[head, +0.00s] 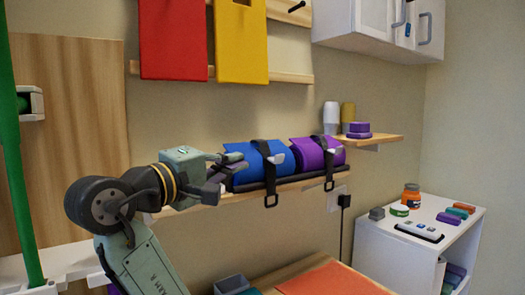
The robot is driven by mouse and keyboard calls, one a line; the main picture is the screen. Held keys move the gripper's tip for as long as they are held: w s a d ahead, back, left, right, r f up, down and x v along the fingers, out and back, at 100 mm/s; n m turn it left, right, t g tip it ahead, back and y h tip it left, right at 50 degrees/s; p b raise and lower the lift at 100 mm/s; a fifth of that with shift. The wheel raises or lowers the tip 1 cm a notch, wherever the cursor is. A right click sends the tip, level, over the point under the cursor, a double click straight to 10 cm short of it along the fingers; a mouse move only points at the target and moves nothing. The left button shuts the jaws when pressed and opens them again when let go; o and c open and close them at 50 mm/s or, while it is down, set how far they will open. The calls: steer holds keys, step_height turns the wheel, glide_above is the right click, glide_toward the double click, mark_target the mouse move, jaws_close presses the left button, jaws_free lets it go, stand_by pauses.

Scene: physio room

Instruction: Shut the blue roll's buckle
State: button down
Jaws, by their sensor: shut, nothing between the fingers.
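The blue roll (242,162) lies in a dark cradle on a wall shelf (208,196), left of a purple roll (308,157). A black strap (262,148) goes over the blue roll, and its tail hangs below the shelf edge with a loop at the end. A light grey buckle piece (279,157) sits on the strap at the roll's right front; whether it is latched is too small to tell. My gripper (235,161) is at the left end of the blue roll, shut and empty. It partly hides that end; I cannot tell whether it touches the roll.
The purple roll has its own strap and pale buckle (334,150). A small shelf (385,139) with cups and a purple block is to the right. A white cabinet (400,250) with jars stands lower right. A table with an orange mat (330,280) is below.

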mark_target(276, 157)
steer(key=p+x, duration=0.3)
steer(key=x, duration=0.7)
steer(key=shift+p, duration=0.3)
steer(key=shift+f+m+h+b, duration=0.1)
steer(key=shift+m+h+b, duration=0.2)
steer(key=shift+m+b, duration=0.45)
steer(key=shift+m+t, duration=0.3)
steer(key=shift+m, duration=0.55)
